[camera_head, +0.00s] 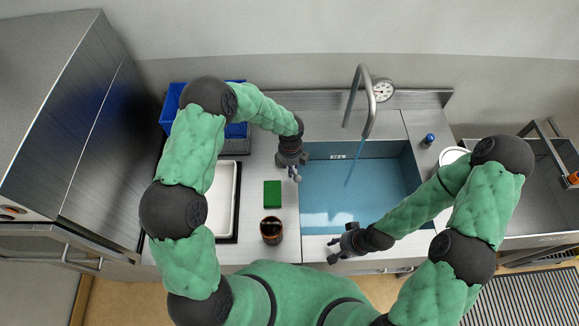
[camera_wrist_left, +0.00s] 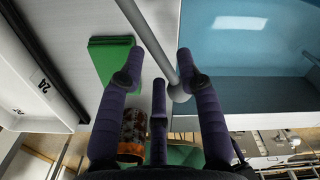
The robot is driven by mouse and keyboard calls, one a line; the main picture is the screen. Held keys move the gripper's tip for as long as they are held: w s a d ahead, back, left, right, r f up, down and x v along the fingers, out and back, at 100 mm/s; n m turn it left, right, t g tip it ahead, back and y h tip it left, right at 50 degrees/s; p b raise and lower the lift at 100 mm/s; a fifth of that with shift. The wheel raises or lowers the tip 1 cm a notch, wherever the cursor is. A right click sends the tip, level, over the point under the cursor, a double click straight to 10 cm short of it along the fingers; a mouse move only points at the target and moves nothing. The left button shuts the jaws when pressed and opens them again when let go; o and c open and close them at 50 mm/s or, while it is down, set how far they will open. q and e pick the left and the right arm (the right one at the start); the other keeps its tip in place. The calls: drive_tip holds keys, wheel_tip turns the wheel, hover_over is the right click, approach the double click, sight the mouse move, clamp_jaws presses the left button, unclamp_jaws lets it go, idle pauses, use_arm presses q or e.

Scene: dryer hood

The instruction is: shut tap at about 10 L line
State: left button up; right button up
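The grey tap (camera_head: 369,100) arches over the sink (camera_head: 408,165), and a blue water stream (camera_head: 355,160) falls from it. Blue water (camera_head: 350,195) covers the basin floor. A small white mark (camera_head: 338,157) is on the back wall; its text is too small to read. My left gripper (camera_head: 293,172) is at the sink's left rim. In the left wrist view its fingers (camera_wrist_left: 160,75) are spread, with a grey ball-ended lever (camera_wrist_left: 178,92) between them, near the right finger; I see no firm grip. My right gripper (camera_head: 334,250) is at the sink's front edge, fingers apart and empty.
A green sponge (camera_head: 272,194) and a dark brown cup (camera_head: 271,230) stand on the left counter, beside a white tray (camera_head: 222,200). A blue bin (camera_head: 172,110) is behind. A round dial (camera_head: 383,90) is behind the tap. A blue-capped bottle (camera_head: 429,139) stands right of the sink.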

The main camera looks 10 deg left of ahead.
idle(0.3)
use_arm(q)
wheel_tip(320, 180, up, 12)
idle(0.5)
drive_tip(key=shift+s+f, duration=0.1)
